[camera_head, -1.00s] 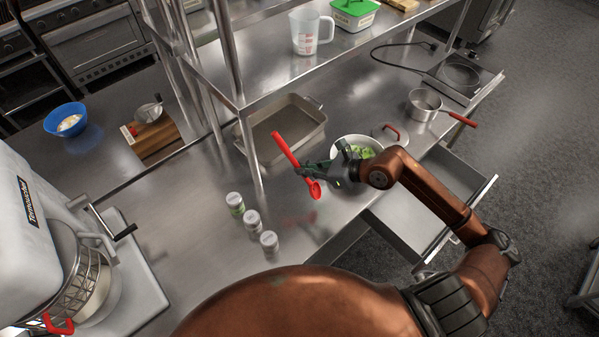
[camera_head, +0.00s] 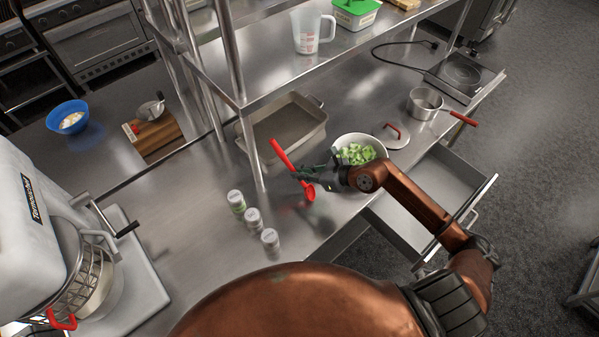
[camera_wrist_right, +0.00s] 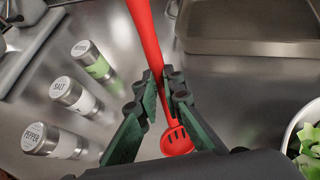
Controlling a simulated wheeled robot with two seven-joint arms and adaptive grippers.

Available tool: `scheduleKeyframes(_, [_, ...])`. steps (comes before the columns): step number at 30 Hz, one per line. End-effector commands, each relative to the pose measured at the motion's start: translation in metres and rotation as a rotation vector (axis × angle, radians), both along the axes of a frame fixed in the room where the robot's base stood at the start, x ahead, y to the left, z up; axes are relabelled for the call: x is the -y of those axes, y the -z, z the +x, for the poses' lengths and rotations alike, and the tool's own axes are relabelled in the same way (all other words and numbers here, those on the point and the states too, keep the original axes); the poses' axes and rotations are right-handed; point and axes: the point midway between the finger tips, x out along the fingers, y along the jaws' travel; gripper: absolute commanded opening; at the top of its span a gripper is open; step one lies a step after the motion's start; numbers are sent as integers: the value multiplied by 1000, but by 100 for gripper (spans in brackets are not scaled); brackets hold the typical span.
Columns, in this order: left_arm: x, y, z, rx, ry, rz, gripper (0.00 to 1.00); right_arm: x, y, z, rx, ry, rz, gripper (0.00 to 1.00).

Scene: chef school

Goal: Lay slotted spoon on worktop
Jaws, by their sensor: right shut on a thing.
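The red slotted spoon (camera_head: 283,155) is in my right gripper (camera_head: 308,177), which is shut on its handle close to the slotted bowl. In the head view the handle slants up and left and the bowl lies toward the front. The right wrist view shows the spoon (camera_wrist_right: 146,35) between the two dark green fingers (camera_wrist_right: 166,98), its bowl below them. The spoon is close over the steel worktop (camera_head: 190,215); I cannot tell whether it touches. My left gripper is not in view.
Salt and pepper shakers (camera_head: 253,219) stand left of the spoon. A roasting tin (camera_head: 290,150) is behind it, and a bowl of chopped greens (camera_head: 358,140) is to its right. A shelf post (camera_head: 250,140) rises nearby. An open drawer (camera_head: 435,190) juts out at the right.

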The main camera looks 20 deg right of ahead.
Motion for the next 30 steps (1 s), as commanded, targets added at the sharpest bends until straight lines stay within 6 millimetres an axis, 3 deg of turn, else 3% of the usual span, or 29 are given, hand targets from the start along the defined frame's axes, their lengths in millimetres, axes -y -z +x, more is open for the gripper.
scheduleKeyframes(8, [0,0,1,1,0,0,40,0,1,0,-1,0,-1,25])
scheduleKeyframes(19, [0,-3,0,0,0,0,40,1,-4,-1,-1,0,-1,25])
scheduleKeyframes(30, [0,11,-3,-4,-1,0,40,41,-37,-49,-3,0,-4,25])
